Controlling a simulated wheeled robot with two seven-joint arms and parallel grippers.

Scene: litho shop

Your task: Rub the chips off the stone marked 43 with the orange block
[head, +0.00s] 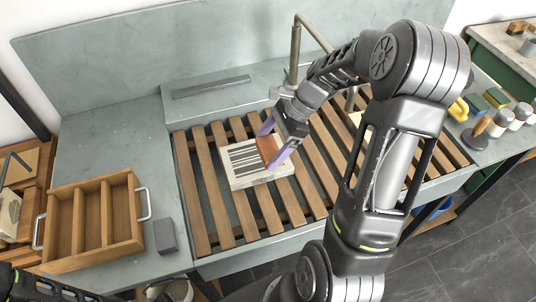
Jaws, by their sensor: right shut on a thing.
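A pale stone slab (240,178) with dark stripes on its top lies on the wooden slats of the sink. I cannot read a number on it. My right gripper (279,146) is over the right part of this stone, its fingers shut on an orange-brown block (268,148). The block is tilted and at or just above the stone's top; I cannot tell if they touch. The fingers hide part of the block and stone. My left gripper is out of view.
A wooden divided tray (92,183) with metal handles and a grey block (165,237) are to the left. A tap (294,52) stands behind. Jars (503,121) and a yellow-handled item (458,109) are on the right. Slats left of the stone are clear.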

